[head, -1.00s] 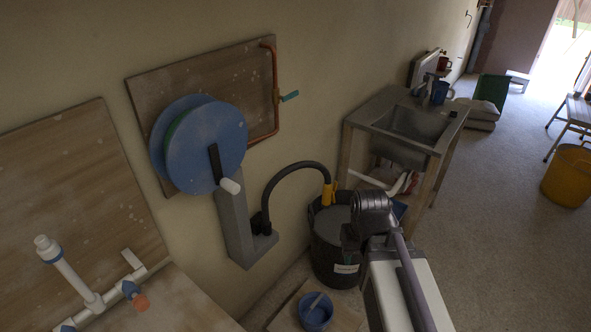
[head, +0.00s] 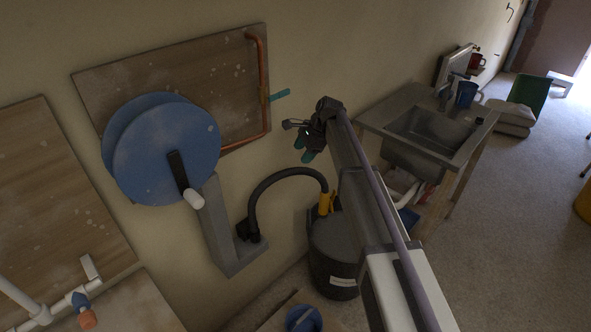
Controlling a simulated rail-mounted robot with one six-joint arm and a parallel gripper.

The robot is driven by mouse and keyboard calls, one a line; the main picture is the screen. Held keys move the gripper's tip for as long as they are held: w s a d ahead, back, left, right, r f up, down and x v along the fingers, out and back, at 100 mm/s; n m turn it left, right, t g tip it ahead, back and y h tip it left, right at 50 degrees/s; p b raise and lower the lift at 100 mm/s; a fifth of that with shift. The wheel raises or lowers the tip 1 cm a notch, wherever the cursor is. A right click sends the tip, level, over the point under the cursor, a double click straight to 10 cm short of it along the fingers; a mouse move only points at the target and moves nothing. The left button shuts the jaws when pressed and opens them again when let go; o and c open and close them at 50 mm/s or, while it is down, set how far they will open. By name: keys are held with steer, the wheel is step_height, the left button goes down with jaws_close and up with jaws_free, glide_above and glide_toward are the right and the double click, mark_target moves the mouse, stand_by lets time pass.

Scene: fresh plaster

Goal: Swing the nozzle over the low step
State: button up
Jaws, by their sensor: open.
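The nozzle is a black curved spout (head: 275,178) that rises from a grey wall bracket (head: 222,232) and arches to the right.
A blue hose reel (head: 165,155) with a crank stands left of the spout. A copper pipe with a teal valve lever (head: 278,96) is on the board behind. A sink bench (head: 420,135) stands to the right. White pipework (head: 45,312) is at lower left.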

mark_target(291, 172)
steer(key=b+x, duration=0.6)
steer(key=x, duration=0.1)
steer(key=b+x, duration=0.3)
steer(key=shift+w+d+f, duration=0.15)
steer(key=shift+d+f, duration=0.1)
steer(key=shift+f, duration=0.05)
steer(key=shift+a+f+b, duration=0.3)
steer(key=shift+a+b, duration=0.05)
steer(key=shift+b, duration=0.15)
steer(key=shift+r, duration=0.1)
jaws_close()
